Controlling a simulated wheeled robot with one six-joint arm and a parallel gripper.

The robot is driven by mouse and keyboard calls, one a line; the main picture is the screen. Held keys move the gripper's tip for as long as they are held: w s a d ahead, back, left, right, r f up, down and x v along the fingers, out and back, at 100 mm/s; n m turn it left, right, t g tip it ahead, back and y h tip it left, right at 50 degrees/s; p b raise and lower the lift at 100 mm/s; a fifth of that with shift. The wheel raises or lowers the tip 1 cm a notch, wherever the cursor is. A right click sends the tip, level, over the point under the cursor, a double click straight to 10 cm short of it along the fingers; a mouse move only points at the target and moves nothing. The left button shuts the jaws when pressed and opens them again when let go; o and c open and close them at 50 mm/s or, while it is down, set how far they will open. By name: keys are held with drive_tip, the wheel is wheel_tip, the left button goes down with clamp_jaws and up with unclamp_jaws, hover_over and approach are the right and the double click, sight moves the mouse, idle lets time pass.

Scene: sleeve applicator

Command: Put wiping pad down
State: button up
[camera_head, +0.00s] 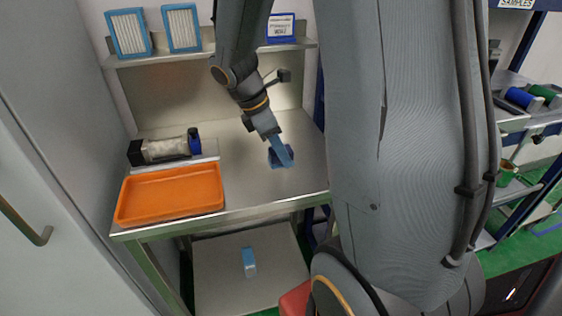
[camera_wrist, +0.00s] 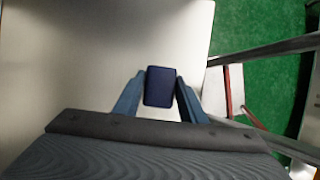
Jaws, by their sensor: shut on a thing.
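The wiping pad (camera_head: 276,160) is a small blue block on or just above the steel table at its right part; I cannot tell whether it touches the surface. In the wrist view the pad (camera_wrist: 160,87) is dark blue and sits between my two blue fingers. My gripper (camera_head: 281,153) points down and is shut on the pad. In the wrist view my gripper (camera_wrist: 160,90) has one finger on each side of it. The fingers partly hide the pad in the head view.
An orange tray (camera_head: 170,194) lies at the table's front left. Behind it is a clear cylinder device (camera_head: 165,148) with black and blue ends. The steel table (camera_head: 250,190) is bare around the pad. A blue and white bottle (camera_head: 249,262) stands on the lower shelf.

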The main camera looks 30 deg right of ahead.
drive_tip(key=shift+f, duration=1.85)
drive_tip(key=shift+f, duration=0.2)
drive_tip(key=o, duration=1)
drive_tip(key=shift+c, duration=0.2)
drive_tip(key=shift+r, duration=0.1)
drive_tip(key=v, duration=1.2)
drive_tip(key=s+a+f+m+y, duration=0.1)
drive_tip(key=f+m, duration=0.1)
drive_tip(key=s+a+f+m, duration=0.2)
drive_tip(key=s+a+f+m+y, duration=0.1)
drive_tip(key=s+f+m, duration=0.1)
drive_tip(key=shift+a+m+t+y+b, duration=0.3)
drive_tip(key=shift+a+m+t, duration=0.1)
drive_tip(key=shift+s+a+f+m+t+y, duration=0.3)
drive_tip(key=shift+s+a+f+m, duration=0.35)
drive_tip(key=shift+m, duration=0.7)
drive_tip(key=shift+s+a+f+m+t+y, duration=0.25)
drive_tip(key=shift+s+a+f+m, duration=0.35)
drive_tip(key=shift+m, duration=0.7)
drive_tip(key=shift+s+a+f+m+t+y, duration=0.15)
drive_tip(key=shift+s+a+f+m+y, duration=0.35)
drive_tip(key=shift+m, duration=0.85)
